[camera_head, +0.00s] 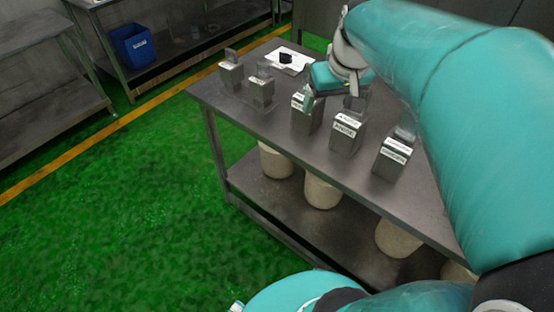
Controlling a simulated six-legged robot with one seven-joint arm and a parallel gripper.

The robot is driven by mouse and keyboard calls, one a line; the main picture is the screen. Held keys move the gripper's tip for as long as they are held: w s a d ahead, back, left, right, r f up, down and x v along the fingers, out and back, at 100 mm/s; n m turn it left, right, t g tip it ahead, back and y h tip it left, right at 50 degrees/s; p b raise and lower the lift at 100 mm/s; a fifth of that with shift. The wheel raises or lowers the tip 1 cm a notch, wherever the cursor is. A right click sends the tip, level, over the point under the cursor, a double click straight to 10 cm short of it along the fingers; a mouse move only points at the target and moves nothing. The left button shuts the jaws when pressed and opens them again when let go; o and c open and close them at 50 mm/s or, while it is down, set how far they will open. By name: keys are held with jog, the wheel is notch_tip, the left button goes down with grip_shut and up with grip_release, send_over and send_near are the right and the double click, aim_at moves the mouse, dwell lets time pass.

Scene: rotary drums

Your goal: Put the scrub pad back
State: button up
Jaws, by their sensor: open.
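A small dark block (286,58) sits on a white tray (302,60) at the far end of the metal table; it may be the scrub pad, but it is too small to be sure.
Other labelled metal holders stand along the table (225,100): two at left (231,75) (261,92), two at right (346,138) (391,160). Pale buckets (321,193) stand on the lower shelf. A blue bin (133,46) is on a back shelf. Green floor at left is clear.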

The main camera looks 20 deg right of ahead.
jog(key=s+a+f+t, duration=0.1)
jog(key=s+a, duration=0.3)
jog(key=a, duration=0.4)
jog(key=s+a+f+n, duration=0.1)
jog(key=s+a+f, duration=0.1)
jog(key=s+a, duration=0.3)
jog(key=a, duration=0.2)
jog(key=shift+s+a+n+t, duration=0.2)
jog(key=shift+a+n+t, duration=0.1)
jog(key=shift+a+t, duration=0.1)
jog(key=shift+f, duration=0.1)
